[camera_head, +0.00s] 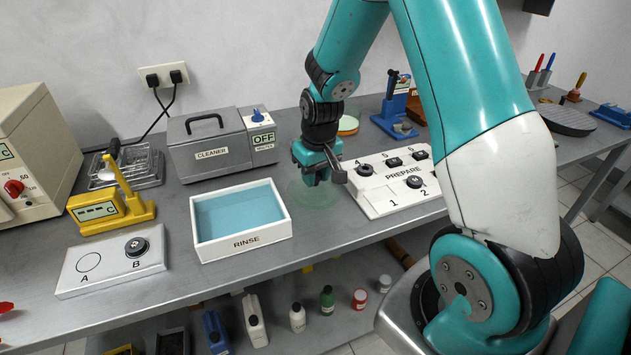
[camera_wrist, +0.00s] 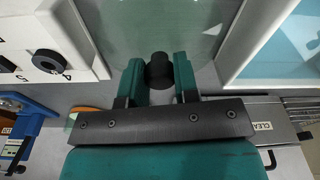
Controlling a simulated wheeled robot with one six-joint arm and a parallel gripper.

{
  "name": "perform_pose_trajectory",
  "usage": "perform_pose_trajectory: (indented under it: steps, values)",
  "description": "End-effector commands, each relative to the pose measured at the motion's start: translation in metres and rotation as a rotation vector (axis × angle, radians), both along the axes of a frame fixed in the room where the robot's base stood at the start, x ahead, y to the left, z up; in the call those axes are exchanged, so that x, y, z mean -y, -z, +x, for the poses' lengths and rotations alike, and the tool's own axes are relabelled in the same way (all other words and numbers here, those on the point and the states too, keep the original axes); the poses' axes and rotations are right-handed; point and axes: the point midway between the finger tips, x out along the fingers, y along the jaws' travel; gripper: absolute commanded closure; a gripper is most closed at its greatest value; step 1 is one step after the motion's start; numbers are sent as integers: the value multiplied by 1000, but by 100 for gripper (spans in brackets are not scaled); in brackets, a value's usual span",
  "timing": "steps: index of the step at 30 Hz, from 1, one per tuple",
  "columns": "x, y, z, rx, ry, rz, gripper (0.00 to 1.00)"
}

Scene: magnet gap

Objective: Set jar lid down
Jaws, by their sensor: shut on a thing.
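The jar lid (camera_head: 316,196) looks like a clear, faintly green glass disc, low over the bench between the rinse tray and the PREPARE board. In the wrist view the glass (camera_wrist: 160,28) spreads out beyond a dark round knob (camera_wrist: 159,70). My gripper (camera_head: 318,178) points down and is shut on this knob; its teal fingers (camera_wrist: 159,78) stand on both sides of it. I cannot tell whether the lid touches the bench or hangs slightly above it.
The white RINSE tray (camera_head: 243,243) with blue liquid is left of the lid. The PREPARE board (camera_head: 372,208) with black pieces is close on the right. The CLEANER box (camera_head: 207,150) stands behind. A board marked A and B (camera_head: 108,270) lies front left.

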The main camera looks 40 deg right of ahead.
Motion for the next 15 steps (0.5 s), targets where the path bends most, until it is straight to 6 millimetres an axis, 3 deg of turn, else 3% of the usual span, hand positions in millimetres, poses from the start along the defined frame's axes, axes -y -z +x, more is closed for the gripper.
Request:
perform_pose_trajectory:
  steps: [4, 15]
  values:
    - [0, 20, 0, -3, 0, 0, 99]
    - [0, 25, 0, 0, 0, 0, 99]
